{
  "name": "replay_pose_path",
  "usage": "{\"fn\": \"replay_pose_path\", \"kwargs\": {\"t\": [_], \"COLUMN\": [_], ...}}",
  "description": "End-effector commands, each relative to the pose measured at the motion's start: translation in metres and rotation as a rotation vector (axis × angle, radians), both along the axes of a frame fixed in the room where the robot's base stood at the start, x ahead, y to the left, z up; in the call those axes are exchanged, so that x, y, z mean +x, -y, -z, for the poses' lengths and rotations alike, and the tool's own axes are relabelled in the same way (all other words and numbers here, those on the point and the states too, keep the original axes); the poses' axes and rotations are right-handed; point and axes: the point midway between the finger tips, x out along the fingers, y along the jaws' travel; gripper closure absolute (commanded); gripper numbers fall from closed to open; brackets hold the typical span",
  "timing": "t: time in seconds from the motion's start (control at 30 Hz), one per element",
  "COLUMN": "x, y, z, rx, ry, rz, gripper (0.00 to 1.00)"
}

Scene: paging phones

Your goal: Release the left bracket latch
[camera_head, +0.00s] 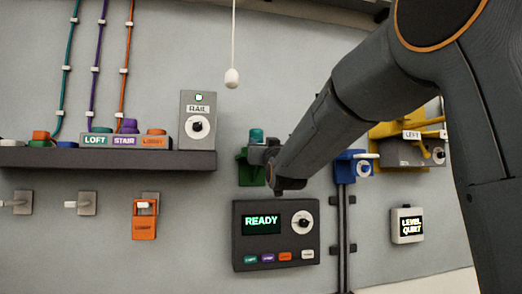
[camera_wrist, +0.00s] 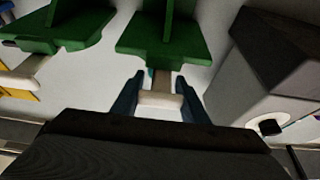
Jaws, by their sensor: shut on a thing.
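The left bracket is the green one (camera_head: 243,168) on the wall, with a teal cylinder (camera_head: 256,134) upright at it. It also shows in the wrist view as green plates (camera_wrist: 160,38). A pale latch handle (camera_wrist: 160,99) sticks out from the green bracket towards me. My gripper (camera_wrist: 160,92) has its two dark blue fingers on either side of this handle and is shut on it. In the head view my gripper (camera_head: 272,165) is at the green bracket's right side, and my arm hides the handle there.
A dark READY panel (camera_head: 245,246) sits just below my gripper. A blue bracket (camera_head: 346,168) and a yellow bracket (camera_head: 384,131) are to the right. A shelf (camera_head: 100,159) with several coloured blocks and a RAIL box (camera_head: 186,106) is at left. A pull cord (camera_head: 232,78) hangs above.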

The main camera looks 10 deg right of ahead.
Motion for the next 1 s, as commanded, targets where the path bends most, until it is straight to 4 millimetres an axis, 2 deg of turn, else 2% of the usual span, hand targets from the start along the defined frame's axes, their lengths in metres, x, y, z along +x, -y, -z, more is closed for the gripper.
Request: {"fn": "replay_pose_path", "kwargs": {"t": [0.3, 0.33, 0.43, 0.77, 1.0], "x": [-0.003, -0.003, -0.003, -0.005, -0.029], "y": [0.000, 0.000, -0.001, 0.000, 0.000], "z": [0.001, 0.002, 0.001, 0.001, 0.013], "rx": [0.000, 0.000, 0.000, 0.000, 0.000], "ry": [-0.002, -0.002, -0.002, 0.000, 0.002], "rz": [0.000, 0.000, -0.001, 0.000, 0.000], "gripper": [1.00, 0.56, 0.41, 0.41, 0.41]}}
